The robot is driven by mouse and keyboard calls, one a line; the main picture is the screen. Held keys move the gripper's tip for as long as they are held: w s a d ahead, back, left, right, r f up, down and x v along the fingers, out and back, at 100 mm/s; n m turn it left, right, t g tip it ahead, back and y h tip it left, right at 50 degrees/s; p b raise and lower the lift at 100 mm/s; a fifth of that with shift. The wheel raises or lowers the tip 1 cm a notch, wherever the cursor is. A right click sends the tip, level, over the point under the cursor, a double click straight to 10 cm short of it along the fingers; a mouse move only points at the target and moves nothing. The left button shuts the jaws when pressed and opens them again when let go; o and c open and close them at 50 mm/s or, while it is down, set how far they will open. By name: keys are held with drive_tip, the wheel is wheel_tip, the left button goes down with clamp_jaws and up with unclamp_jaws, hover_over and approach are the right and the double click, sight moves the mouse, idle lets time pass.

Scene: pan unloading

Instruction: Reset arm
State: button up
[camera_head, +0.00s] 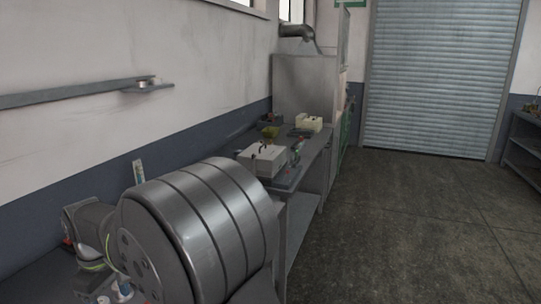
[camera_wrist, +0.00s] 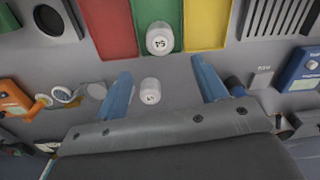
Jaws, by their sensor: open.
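In the wrist view my gripper (camera_wrist: 161,70) shows two blue fingers spread apart with nothing held between them. A white round piece with dark markings (camera_wrist: 160,38) sits by the green panel, beyond the fingertips. A second, smaller white piece with markings (camera_wrist: 150,92) lies between the fingers in the picture, apart from both. In the head view a large grey metal cylinder fills the lower middle, and the gripper's fingers cannot be made out. No pan can be made out in either view.
Red (camera_wrist: 110,25), green (camera_wrist: 155,8) and yellow (camera_wrist: 207,22) panels lie on the grey surface. An orange device (camera_wrist: 14,98) is at left, a blue device (camera_wrist: 303,68) at right. A bench (camera_head: 312,160) carries a pale box (camera_head: 262,160); open floor (camera_head: 400,230) lies right of it.

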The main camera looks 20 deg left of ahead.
wheel_tip(320, 180, down, 11)
drive_tip(key=shift+s+r, duration=0.1)
drive_tip(key=shift+r, duration=0.05)
drive_tip(key=r, duration=0.5)
drive_tip(key=shift+w+d+r, duration=0.25)
drive_tip(key=shift+w, duration=0.1)
drive_tip(key=w+d+r, duration=0.6)
drive_tip(key=w+d, duration=0.1)
drive_tip(key=d, duration=0.1)
drive_tip(key=w+d+m, duration=0.2)
drive_tip(key=w+d, duration=0.2)
drive_tip(key=w, duration=0.4)
drive_tip(key=w+d+m, duration=0.2)
drive_tip(key=w+d, duration=0.2)
drive_tip(key=w, duration=0.4)
drive_tip(key=s+a+f, duration=0.1)
drive_tip(key=a+f, duration=0.1)
drive_tip(key=a, duration=0.1)
drive_tip(key=s+a+f, duration=0.2)
drive_tip(key=a+f, duration=0.1)
drive_tip(key=a, duration=0.1)
drive_tip(key=s+a+f, duration=0.1)
drive_tip(key=a+f, duration=0.1)
drive_tip(key=a, duration=0.2)
drive_tip(key=shift+s+a+f, duration=0.1)
drive_tip(key=shift+s+f, duration=0.15)
drive_tip(key=shift+s, duration=0.15)
drive_tip(key=shift+f, duration=0.6)
